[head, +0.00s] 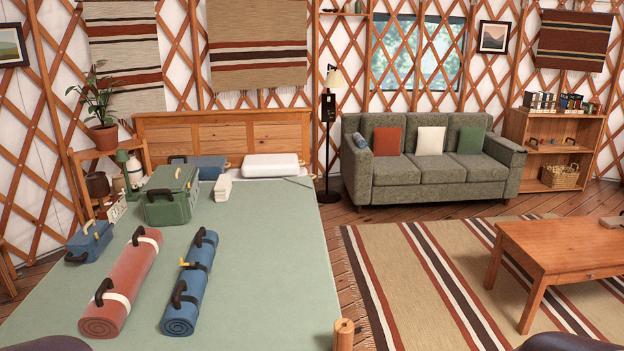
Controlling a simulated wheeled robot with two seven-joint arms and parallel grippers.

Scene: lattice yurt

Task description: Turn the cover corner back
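A pale green cover (270,265) lies flat over the bed, which has a wooden headboard (222,142). Its far right corner (304,182) lies by the white pillow (270,165), with a thin pale edge showing there. A small white folded stack (222,188) sits left of that corner. Neither gripper shows; only dark rounded parts, probably my arms, appear at the bottom edge.
On the bed's left lie a red roll (122,285), a blue roll (190,285), a green case (171,195) and blue boxes (90,242) (208,167). A floor lamp (328,150) and sofa (430,165) stand right of the bed. The cover's right side is clear.

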